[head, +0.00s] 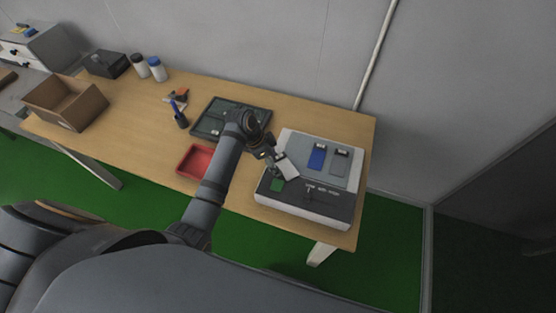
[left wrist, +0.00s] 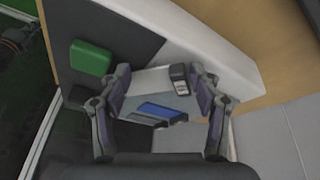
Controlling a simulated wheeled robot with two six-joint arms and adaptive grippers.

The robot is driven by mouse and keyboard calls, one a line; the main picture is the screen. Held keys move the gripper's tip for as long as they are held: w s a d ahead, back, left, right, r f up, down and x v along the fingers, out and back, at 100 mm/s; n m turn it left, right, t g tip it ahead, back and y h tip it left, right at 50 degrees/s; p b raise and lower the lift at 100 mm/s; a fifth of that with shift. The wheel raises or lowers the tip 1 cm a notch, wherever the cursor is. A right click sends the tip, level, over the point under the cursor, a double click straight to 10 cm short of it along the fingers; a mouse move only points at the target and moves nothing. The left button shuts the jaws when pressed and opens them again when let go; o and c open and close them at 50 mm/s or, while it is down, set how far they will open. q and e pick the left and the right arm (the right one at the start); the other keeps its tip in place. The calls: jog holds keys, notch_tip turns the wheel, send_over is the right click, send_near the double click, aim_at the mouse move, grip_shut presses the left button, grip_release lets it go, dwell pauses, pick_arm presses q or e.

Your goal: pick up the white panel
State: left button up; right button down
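The white panel (head: 287,167) is at the fingertips of my left gripper (head: 275,159), tilted, over the left side of the test device. In the left wrist view the white panel (left wrist: 147,80) lies between the two fingers of my left gripper (left wrist: 160,85), which appear to touch its sides. A small dark labelled block (left wrist: 178,76) shows at the panel. The test device (head: 318,206) has a white body and a grey top. Whether the panel touches the device is hard to tell. My right gripper is not in view.
A blue panel (head: 317,158) and a grey panel (head: 339,163) lie on the device, with a green button (head: 277,184) at its front left. A red tray (head: 194,162), dark tray (head: 212,121), pen holder (head: 181,120), bottles (head: 156,69) and cardboard box (head: 68,109) stand further left.

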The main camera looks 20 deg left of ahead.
pick_arm(q)
grip_shut()
dwell(0.4)
